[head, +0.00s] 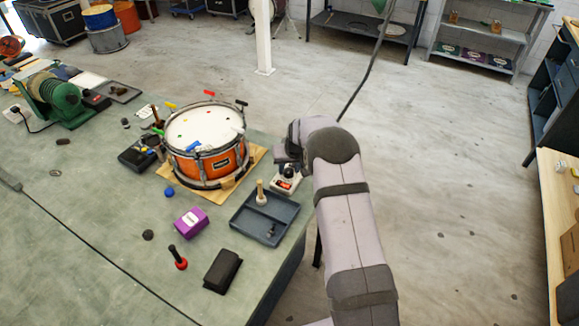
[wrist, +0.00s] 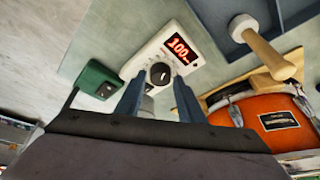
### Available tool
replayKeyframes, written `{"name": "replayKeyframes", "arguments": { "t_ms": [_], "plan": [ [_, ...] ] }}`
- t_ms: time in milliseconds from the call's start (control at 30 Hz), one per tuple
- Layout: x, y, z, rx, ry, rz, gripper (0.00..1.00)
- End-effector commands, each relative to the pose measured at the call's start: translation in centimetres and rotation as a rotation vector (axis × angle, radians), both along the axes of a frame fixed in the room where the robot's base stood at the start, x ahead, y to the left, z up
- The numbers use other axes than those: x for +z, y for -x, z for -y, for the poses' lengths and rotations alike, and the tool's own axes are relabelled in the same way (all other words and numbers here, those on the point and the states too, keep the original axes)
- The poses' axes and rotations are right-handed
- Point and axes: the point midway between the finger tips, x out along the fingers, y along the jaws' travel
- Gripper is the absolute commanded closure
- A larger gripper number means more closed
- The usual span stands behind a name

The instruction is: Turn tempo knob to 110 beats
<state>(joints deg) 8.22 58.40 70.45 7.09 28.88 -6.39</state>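The tempo device is a small white box (wrist: 150,52) with a red lit display (wrist: 180,48) that reads 100. Its round black knob (wrist: 160,73) has a pale pointer mark. In the head view the white box (head: 286,184) sits by the bench's right edge, partly hidden by my arm. My gripper (wrist: 158,84) is open, with its two blue fingers apart. In the wrist view the knob appears between and just beyond the fingertips; I cannot tell whether they touch it. In the head view my gripper (head: 290,152) is above the box, its fingertips not clear.
An orange snare drum (head: 212,163) stands left of the box on a wooden board. A dark tray (head: 272,232) holding a wooden mallet (head: 261,196) lies in front of the box. A green box (wrist: 97,79) is near the device. Open floor lies to the right.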

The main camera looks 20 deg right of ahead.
Motion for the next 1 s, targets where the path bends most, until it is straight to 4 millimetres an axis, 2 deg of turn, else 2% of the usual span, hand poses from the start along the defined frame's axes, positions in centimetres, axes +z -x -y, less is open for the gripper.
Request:
{"name": "replayKeyframes", "arguments": {
  "t_ms": [367, 467, 500, 533, 1000],
  "plan": [
    [-0.38, -0.14, -0.01, 0.0, 0.0, 0.0, 0.65],
    [-0.36, -0.13, -0.01, 0.0, 0.0, 0.0, 0.84],
    [-0.36, -0.13, -0.02, 0.0, 0.0, 0.0, 0.94],
    [-0.36, -0.13, -0.02, 0.0, 0.0, 0.0, 0.95],
    [-0.36, -0.17, -0.14, -0.09, 0.0, 0.002, 0.95]
  ]
}}
